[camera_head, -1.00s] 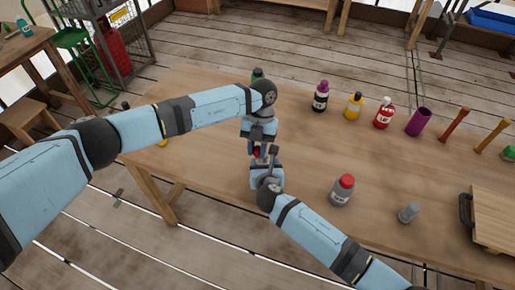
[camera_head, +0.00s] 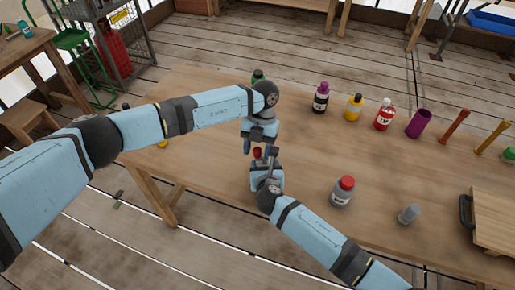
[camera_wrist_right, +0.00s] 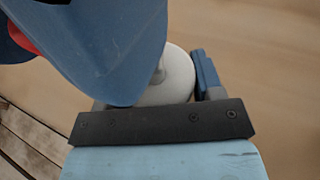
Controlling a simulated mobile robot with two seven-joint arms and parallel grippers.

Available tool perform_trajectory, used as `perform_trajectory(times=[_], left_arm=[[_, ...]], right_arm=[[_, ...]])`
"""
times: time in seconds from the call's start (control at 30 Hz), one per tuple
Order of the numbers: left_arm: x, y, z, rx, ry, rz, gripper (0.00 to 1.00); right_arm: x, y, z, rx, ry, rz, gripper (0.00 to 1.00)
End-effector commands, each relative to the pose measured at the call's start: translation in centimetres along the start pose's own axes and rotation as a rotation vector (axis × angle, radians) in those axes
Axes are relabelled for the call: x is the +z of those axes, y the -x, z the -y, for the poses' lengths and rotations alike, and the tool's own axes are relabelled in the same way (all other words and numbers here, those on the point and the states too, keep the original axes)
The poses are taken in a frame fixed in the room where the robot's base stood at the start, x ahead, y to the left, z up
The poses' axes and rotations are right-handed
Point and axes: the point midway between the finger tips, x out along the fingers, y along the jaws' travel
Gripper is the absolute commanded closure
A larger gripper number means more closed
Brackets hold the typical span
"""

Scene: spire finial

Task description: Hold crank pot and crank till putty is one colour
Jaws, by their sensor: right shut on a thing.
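The crank pot is mostly hidden between the grippers near the table's left middle. Its red crank knob (camera_head: 257,153) shows in the head view, and red also shows at the upper left of the right wrist view (camera_wrist_right: 20,36). The pot's pale grey round body (camera_wrist_right: 172,78) shows in the wrist view, partly covered by a large blue part. My right gripper (camera_head: 268,174) is shut on the pot low over the table. My left gripper (camera_head: 259,149) is just above, its fingers spread around the knob; contact is unclear. The putty is not visible.
A grey bottle with a red cap (camera_head: 343,191) and a small grey bottle (camera_head: 409,214) stand right of my right arm. Behind are a purple-capped bottle (camera_head: 320,98), a yellow bottle (camera_head: 354,107), a red bottle (camera_head: 384,115) and a purple cup (camera_head: 419,124). A wooden board (camera_head: 495,218) lies right.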

Motion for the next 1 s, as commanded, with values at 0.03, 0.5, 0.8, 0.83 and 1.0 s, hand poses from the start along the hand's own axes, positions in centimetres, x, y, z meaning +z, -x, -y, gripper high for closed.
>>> perform_trajectory(times=[0.03, 0.5, 0.8, 0.83, 1.0], left_arm=[[0.0, 0.0, 0.0, 0.000, 0.000, 0.000, 0.49], [0.1, 6.3, 0.0, 0.000, 0.001, 0.004, 0.49], [0.0, 11.2, 0.0, 0.001, 0.001, 0.001, 0.49], [0.0, 11.4, 0.0, 0.000, 0.001, 0.000, 0.49], [0.0, 12.0, 0.0, -0.001, 0.000, 0.000, 0.49]], right_arm=[[0.0, 0.0, 0.0, 0.000, 0.000, -0.001, 0.66], [0.0, 0.0, 0.0, 0.000, 0.000, 0.000, 0.66], [0.0, 0.0, 0.0, 0.000, 0.000, 0.000, 0.66], [0.0, 0.0, 0.0, 0.000, 0.000, 0.000, 0.66], [0.0, 0.0, 0.0, 0.000, 0.000, 0.000, 0.66]])
